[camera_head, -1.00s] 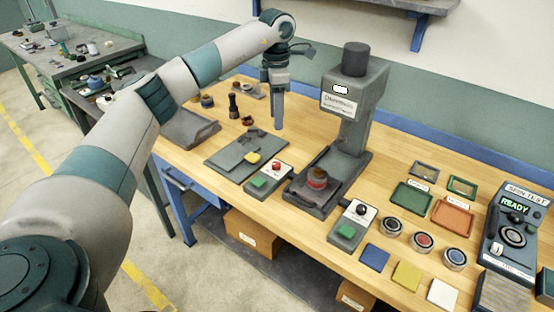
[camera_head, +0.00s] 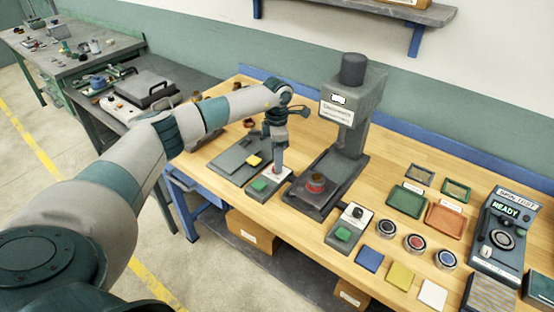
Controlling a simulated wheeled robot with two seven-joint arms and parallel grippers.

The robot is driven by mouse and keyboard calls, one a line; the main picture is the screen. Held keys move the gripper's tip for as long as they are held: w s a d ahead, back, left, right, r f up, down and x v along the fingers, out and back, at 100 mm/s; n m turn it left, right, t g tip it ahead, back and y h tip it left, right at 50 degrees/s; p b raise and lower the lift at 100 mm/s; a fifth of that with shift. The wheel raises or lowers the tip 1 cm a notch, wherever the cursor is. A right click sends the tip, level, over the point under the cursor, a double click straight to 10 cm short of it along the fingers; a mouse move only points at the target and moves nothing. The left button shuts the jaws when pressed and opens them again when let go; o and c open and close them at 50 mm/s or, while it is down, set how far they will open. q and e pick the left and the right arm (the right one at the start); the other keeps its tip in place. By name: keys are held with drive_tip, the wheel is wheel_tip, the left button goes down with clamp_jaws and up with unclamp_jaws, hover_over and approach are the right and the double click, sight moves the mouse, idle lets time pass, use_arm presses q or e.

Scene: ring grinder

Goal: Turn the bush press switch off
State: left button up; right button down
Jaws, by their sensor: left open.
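The press (camera_head: 347,130) stands at the middle of the bench with a red and dark round part (camera_head: 315,184) on its base. A small grey switch box (camera_head: 262,191) with a green button (camera_head: 259,185) lies just left of the press base. My left gripper (camera_head: 277,167) points down over the rear end of this box and hides its red button area. Its jaws are open, and I cannot tell whether the fingertips touch the box. A second switch box (camera_head: 338,241) with a green button and a dark knob sits right of the press. Box labels are too small to read.
A grey plate with a yellow block (camera_head: 253,161) lies left of the first box. Several round pots (camera_head: 415,243), coloured squares (camera_head: 401,276) and trays (camera_head: 406,201) fill the right side. A tester reading READY (camera_head: 502,235) stands at far right.

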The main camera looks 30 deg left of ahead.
use_arm(q)
drive_tip(key=shift+f, duration=1.35)
drive_tip(key=c, duration=1.1)
drive_tip(key=shift+o, duration=0.2)
